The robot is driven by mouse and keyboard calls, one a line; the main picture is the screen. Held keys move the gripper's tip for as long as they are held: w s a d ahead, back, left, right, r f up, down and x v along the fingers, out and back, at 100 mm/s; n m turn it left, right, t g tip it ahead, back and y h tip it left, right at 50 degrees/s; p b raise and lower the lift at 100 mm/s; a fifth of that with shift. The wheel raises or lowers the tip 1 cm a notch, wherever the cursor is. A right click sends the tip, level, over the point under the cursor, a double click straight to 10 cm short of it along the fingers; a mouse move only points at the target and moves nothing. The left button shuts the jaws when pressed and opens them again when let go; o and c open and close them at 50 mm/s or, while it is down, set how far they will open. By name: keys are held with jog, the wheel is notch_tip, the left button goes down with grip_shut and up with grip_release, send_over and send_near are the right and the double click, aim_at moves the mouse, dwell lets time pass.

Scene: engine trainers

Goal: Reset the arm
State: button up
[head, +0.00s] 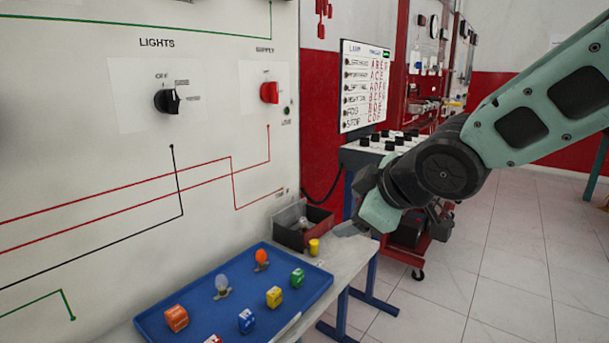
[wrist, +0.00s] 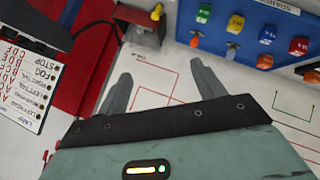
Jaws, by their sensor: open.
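My gripper (wrist: 162,88) shows in the wrist view with its two grey fingers spread apart and nothing between them. Behind the fingers is the white panel with red lines. In the head view my arm reaches in from the right, and the gripper end (head: 372,214) hangs beside the panel's right edge, above the end of the table. The fingers are hard to make out there. The white panel (head: 90,120) carries a black LIGHTS knob (head: 167,101) and a red SUPPLY knob (head: 270,92).
A blue tray (head: 200,290) on the table (head: 352,252) holds several coloured blocks and bulbs. A dark open box (head: 302,228) and a yellow piece (head: 314,247) stand behind it. A lamp chart (head: 365,85) and a red rack stand further back. Floor at right is clear.

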jog(key=s+d+f+m+g+h, duration=0.2)
jog(key=s+d+f+m+g, duration=0.3)
jog(key=s, duration=0.7)
jog(key=s+f+m+g+h, duration=0.1)
jog(key=s+f+g+h, duration=0.15)
jog(key=s+f, duration=0.7)
jog(key=s+r+p, duration=0.2)
jog(key=r+p, duration=0.7)
jog(key=r, duration=0.2)
jog(key=s+r+g+p, duration=0.1)
jog(key=s+r+p, duration=0.1)
jog(key=r+p, duration=0.7)
jog(key=shift+s+d+r+p, duration=0.2)
jog(key=shift+s+r+p, duration=0.15)
jog(key=shift+r, duration=0.55)
